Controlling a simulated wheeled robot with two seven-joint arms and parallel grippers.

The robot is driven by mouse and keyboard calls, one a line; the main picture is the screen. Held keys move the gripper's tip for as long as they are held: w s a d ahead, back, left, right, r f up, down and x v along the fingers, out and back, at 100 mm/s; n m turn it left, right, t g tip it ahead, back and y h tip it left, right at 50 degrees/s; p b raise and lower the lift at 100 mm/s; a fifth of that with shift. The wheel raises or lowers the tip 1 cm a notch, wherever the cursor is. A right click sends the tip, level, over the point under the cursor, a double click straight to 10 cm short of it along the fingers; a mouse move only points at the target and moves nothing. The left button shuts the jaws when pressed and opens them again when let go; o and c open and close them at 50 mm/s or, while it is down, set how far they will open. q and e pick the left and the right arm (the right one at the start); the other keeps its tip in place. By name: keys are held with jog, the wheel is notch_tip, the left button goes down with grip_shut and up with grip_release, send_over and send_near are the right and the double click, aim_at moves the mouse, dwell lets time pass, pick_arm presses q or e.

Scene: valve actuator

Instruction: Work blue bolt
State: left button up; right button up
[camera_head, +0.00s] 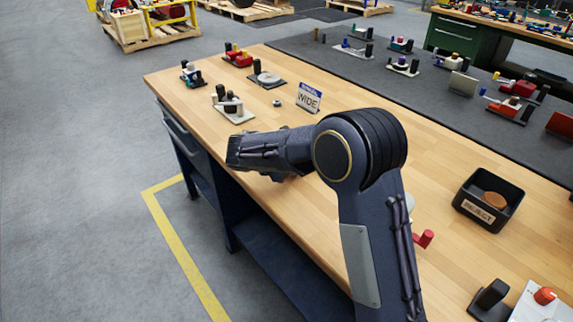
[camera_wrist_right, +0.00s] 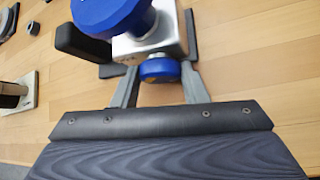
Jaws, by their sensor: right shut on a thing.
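The blue bolt (camera_wrist_right: 160,69) shows in the right wrist view as a round blue head at the side of a silver metal block (camera_wrist_right: 150,43). My right gripper (camera_wrist_right: 158,75) is shut on it, one grey finger on each side. A larger blue round part (camera_wrist_right: 110,14) sits above the block, cut by the top edge. A black bar-shaped part (camera_wrist_right: 82,43) sticks out to the left of the block. In the head view my right arm hides this gripper and the bolt. My left gripper is not in view.
The wooden bench holds a "WIDE" sign (camera_head: 309,97), a small fixture (camera_head: 231,104), a disc fixture (camera_head: 267,78) and a black REJECT bin (camera_head: 489,199) with a brown round piece. A red-ended part (camera_head: 425,239) shows right of my arm. A grey mat (camera_head: 400,98) holds several fixtures.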

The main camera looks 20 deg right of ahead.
jog(key=o, duration=1)
jog(key=shift+v, duration=3.9)
